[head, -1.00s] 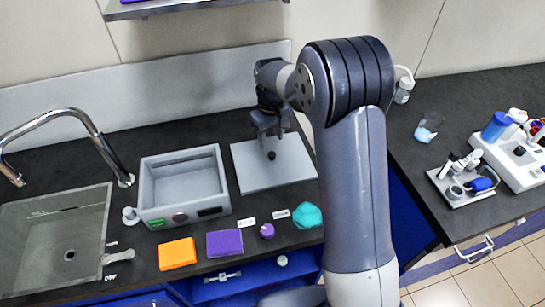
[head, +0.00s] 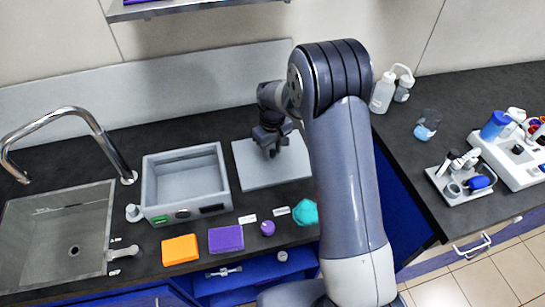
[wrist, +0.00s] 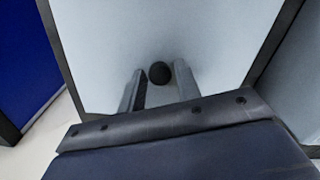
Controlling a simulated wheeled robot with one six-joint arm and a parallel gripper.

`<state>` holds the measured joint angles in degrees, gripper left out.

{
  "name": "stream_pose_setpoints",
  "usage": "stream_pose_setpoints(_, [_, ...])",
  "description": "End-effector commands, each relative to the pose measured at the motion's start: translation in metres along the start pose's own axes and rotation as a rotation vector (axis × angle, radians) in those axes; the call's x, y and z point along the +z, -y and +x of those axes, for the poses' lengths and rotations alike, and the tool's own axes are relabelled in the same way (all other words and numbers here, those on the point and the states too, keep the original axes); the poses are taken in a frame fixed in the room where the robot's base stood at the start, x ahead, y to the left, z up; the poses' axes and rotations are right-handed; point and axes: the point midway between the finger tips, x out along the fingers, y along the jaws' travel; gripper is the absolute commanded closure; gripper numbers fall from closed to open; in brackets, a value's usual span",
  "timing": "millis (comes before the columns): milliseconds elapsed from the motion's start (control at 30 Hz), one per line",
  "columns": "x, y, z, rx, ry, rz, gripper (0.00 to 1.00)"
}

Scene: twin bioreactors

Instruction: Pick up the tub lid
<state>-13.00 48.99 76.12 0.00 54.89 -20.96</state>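The tub lid (head: 295,165) is a flat light grey panel lying on the dark counter to the right of the grey tub (head: 187,190). Its round black knob (wrist: 159,72) shows in the wrist view, where the lid (wrist: 215,45) fills most of the picture. My gripper (head: 271,153) is over the middle of the lid, pointing down, and mostly hides the knob in the head view. In the wrist view my gripper (wrist: 161,78) is open, with the knob between the fingertips or just beyond them. I see no finger touching the knob.
The sink and tap (head: 75,130) are left of the tub. Orange (head: 180,250) and purple (head: 226,239) blocks, a purple ball (head: 267,228) and a teal object (head: 305,212) lie along the front edge. A shelf (head: 170,8) hangs above. White bottles (head: 383,92) stand right of my arm.

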Motion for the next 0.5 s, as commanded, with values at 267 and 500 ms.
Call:
stream_pose_setpoints(267, [-0.0001, 0.0000, -0.0003, 0.000, 0.000, 0.000, 0.91])
stream_pose_setpoints(500, [-0.0004, -0.0001, -0.0009, 0.000, -0.001, 0.000, 1.00])
